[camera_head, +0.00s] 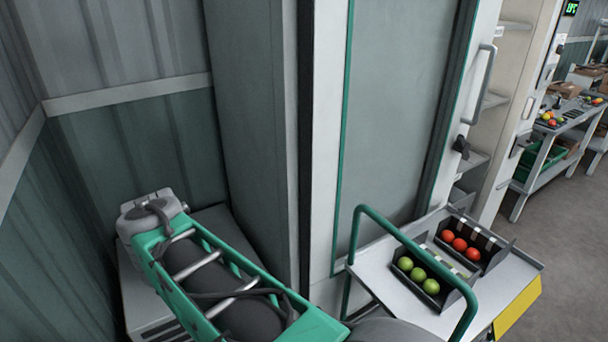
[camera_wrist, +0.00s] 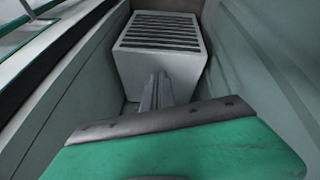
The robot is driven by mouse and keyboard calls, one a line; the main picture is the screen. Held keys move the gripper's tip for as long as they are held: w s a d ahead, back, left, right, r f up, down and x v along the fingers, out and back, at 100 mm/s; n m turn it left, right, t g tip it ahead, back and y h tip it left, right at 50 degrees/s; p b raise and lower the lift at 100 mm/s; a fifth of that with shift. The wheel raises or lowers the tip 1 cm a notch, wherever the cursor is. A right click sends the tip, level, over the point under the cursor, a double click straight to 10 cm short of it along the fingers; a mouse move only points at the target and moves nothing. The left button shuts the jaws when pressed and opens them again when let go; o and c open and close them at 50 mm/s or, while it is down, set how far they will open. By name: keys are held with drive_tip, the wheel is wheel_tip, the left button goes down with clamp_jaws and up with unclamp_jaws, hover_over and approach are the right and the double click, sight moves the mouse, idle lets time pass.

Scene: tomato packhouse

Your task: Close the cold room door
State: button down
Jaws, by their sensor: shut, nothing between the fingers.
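The cold room door (camera_head: 400,110) is a tall grey-green panel with green trim and a pale edge, in the middle right of the head view. It stands open, with white shelves (camera_head: 515,45) visible past its right edge. Its grey bar handle (camera_head: 478,85) is upright near that edge, with a dark latch below. My gripper (camera_wrist: 157,80) shows in the wrist view with its fingers together and empty. It points toward a grey box with a slotted top, well away from the handle. In the head view my gripper is hidden.
The slotted box (camera_wrist: 160,58) stands in a narrow gap between walls. A trolley (camera_head: 375,275) with a green rail stands before the door, carrying trays of red and green tomatoes. A workbench (camera_head: 545,150) stands far right. Grey floor (camera_head: 560,245) is clear there.

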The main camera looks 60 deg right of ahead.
drive_tip(key=s+d+r+m+g+h+p, duration=0.1)
drive_tip(key=s+d+r+m+h+p, duration=0.15)
drive_tip(key=d+r, duration=0.7)
drive_tip(key=s+d+r+m+g+h+p, duration=0.1)
drive_tip(key=s+d+r+m+h, duration=0.15)
drive_tip(key=d, duration=1.35)
drive_tip(key=p, duration=0.1)
approach(302, 190)
wheel_tip(302, 190, down, 2)
drive_tip(key=w+a, duration=0.1)
drive_tip(key=w, duration=0.1)
drive_tip(key=shift+g, duration=0.3)
drive_tip(key=d, duration=0.1)
drive_tip(key=s+d+p, duration=0.1)
drive_tip(key=d+f+p, duration=0.1)
drive_tip(key=shift+s+d, duration=0.15)
drive_tip(key=shift+d, duration=0.15)
drive_tip(key=shift+d+f, duration=0.1)
drive_tip(key=shift+f, duration=0.05)
drive_tip(key=shift+n, duration=0.3)
